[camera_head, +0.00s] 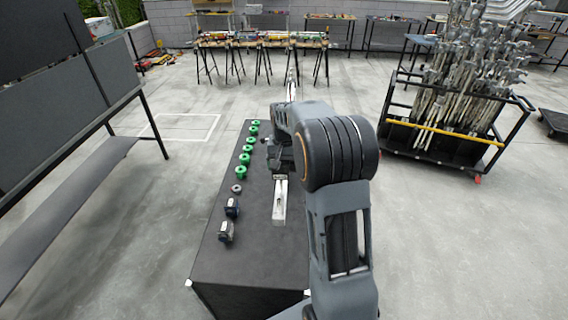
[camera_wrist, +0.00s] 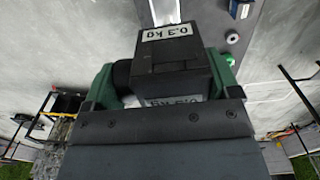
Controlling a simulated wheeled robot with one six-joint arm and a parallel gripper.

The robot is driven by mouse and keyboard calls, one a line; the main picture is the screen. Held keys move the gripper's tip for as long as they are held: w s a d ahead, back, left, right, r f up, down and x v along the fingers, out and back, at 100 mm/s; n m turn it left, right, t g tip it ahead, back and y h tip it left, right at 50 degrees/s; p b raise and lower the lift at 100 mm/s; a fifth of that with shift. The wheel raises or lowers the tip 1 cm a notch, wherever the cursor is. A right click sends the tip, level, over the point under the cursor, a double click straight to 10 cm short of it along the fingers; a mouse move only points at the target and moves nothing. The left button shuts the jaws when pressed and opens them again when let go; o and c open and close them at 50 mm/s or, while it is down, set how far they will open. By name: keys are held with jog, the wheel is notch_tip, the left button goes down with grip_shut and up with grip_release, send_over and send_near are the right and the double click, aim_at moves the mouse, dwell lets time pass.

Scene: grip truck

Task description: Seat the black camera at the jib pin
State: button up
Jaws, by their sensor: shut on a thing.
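My gripper (camera_wrist: 165,75) is shut on the black camera (camera_wrist: 172,52), with a green finger on each side of it. The camera is a black block with a "0.3 kg" label and a round part to its left. A pale metal bar (camera_head: 279,206), likely the jib, lies on the black table top in the head view. A pale strip (camera_wrist: 164,10) shows just beyond the camera in the wrist view. The jib pin cannot be made out. In the head view my arm hides most of the gripper, so I cannot tell whether the camera touches the bar.
Several green rings (camera_head: 243,172) and one grey ring (camera_head: 236,188) line the left of the black table (camera_head: 215,265). A dark blue block (camera_head: 232,207) and a dark block (camera_head: 226,232) stand nearer. A loaded stand cart (camera_head: 440,143) is right, dark shelving (camera_head: 70,190) left.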

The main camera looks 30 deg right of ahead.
jog(key=shift+f+b, duration=2)
jog(key=shift+f, duration=1)
jog(key=o, duration=0.8)
notch_tip(320, 180, up, 14)
jog(key=shift+f+b, duration=0.1)
jog(key=shift+b, duration=0.35)
jog(key=shift+w, duration=0.1)
